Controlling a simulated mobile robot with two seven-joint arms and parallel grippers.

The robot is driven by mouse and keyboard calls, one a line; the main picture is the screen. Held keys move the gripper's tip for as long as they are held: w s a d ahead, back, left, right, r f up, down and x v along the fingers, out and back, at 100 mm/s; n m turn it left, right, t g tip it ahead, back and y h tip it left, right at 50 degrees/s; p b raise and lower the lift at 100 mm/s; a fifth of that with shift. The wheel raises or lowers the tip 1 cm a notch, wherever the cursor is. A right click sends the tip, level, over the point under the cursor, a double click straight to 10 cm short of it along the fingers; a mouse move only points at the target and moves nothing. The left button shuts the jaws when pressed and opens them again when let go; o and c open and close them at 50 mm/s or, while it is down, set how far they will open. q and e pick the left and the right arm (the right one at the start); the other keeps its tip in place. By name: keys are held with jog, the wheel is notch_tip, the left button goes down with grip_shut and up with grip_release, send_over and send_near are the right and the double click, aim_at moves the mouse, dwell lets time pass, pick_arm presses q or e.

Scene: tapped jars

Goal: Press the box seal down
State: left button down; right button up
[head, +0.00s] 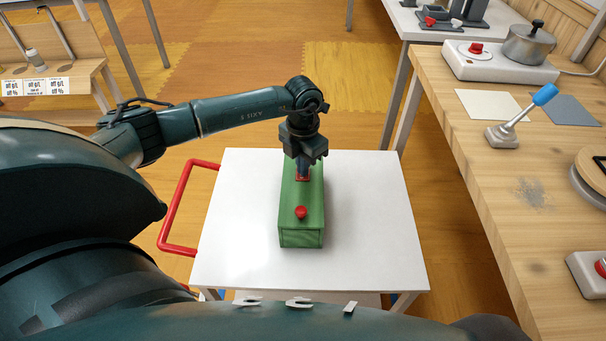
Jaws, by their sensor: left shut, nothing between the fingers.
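A long green box (302,236) stands on a white-topped cart (375,220). A round red knob (301,213) sits on top of the box near its front end. A second red part (303,178) shows on the box top farther back, right under my left gripper (303,174). The left gripper points down, shut and empty, at that red part. I cannot tell whether it touches it, and it hides much of it. Which red part is the seal is unclear. My right gripper is out of view.
The cart has a red handle (172,215) on its left and bare room around the box. A wooden bench (480,150) on the right holds a blue-tipped lever (545,95), a pot (528,45) on a burner and a red button (601,267). A wooden rack (50,75) stands back left.

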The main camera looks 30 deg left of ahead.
pick_arm(q)
jog(key=shift+f, duration=0.1)
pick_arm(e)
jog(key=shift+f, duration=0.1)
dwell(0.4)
